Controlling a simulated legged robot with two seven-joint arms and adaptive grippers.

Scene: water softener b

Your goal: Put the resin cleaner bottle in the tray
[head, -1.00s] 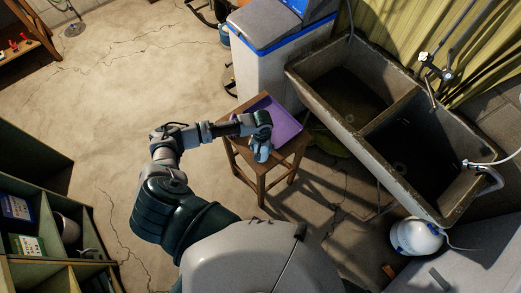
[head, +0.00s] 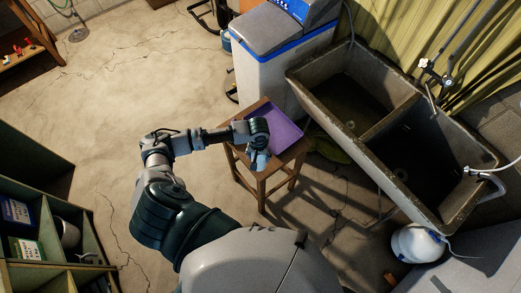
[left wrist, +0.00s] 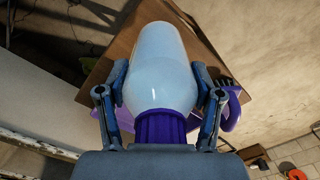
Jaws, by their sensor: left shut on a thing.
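The resin cleaner bottle (left wrist: 156,70) is pale blue-white with a ribbed purple cap, and fills the middle of the left wrist view. My left gripper (left wrist: 157,88) is shut on it, one finger on each side. In the head view my left gripper (head: 259,160) is at the stool's near edge, with a small light-blue part of the bottle seemingly showing there. The purple tray (head: 283,126) lies on the wooden stool, partly hidden by my gripper and wrist. In the left wrist view some of the purple tray (left wrist: 233,112) shows behind the bottle. I cannot tell whether bottle and tray touch.
The wooden stool (head: 263,185) stands beside a white and blue softener cabinet (head: 268,62). A concrete double sink (head: 375,125) is to the right. A white jug (head: 417,243) is below it. Green shelving (head: 60,235) is at left, with open floor between.

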